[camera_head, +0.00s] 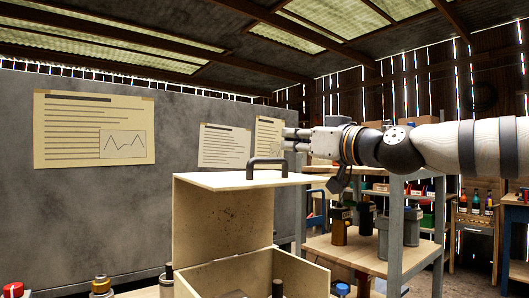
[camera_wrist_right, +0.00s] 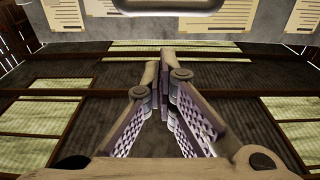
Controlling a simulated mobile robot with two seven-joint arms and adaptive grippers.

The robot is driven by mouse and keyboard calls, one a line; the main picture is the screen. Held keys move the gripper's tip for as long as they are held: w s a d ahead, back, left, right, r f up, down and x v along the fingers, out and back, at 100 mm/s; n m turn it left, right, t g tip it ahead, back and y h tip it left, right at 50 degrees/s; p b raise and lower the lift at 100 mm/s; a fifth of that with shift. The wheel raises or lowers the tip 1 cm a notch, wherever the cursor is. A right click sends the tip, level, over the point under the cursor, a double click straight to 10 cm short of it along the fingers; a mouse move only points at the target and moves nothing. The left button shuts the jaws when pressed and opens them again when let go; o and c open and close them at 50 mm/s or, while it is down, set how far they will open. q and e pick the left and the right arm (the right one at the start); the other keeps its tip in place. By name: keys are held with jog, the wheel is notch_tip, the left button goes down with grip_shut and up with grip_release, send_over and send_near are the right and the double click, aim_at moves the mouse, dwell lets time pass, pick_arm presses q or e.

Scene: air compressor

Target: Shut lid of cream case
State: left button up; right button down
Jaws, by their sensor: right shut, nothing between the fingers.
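The cream case (camera_head: 300,274) stands open at the lower middle of the head view, and I see into its box. Its lid (camera_head: 222,222) is raised, with a flat panel at the top carrying a dark handle (camera_head: 267,162). My right gripper (camera_head: 288,140) comes in from the right and is just above and beside the handle, pointing left. It is shut and empty; its closed fingers also show in the wrist view (camera_wrist_right: 165,58). Whether it touches the handle or lid cannot be told, but it appears apart. My left gripper is out of view.
Bottles and knobs, one red-capped (camera_head: 13,290), stand at the lower left. A wooden-topped shelf unit (camera_head: 345,252) with metal containers is behind the case at right. A grey wall (camera_head: 100,215) with posters lies behind. The air left of the gripper looks free.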

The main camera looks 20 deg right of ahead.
jog(key=b, duration=0.1)
jog(key=r, duration=0.2)
send_over(273, 179)
jog(key=w, duration=0.1)
jog(key=shift+w+a+f+b, duration=0.15)
jog(key=shift+a+f+b, duration=0.15)
jog(key=shift+b, duration=0.1)
jog(key=shift+s+d+f+p, duration=0.2)
jog(key=shift+s+f+p, duration=0.1)
jog(key=shift+s+f, duration=0.4)
jog(key=shift+s+d+f, duration=0.1)
jog(key=shift+s+f, duration=0.15)
jog(key=shift+f, duration=0.3)
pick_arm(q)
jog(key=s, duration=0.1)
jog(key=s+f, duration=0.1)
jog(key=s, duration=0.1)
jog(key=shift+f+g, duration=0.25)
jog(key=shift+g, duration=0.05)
pick_arm(e)
jog(key=shift+f, duration=0.15)
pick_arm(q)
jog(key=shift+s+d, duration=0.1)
pick_arm(e)
jog(key=shift+f, duration=0.1)
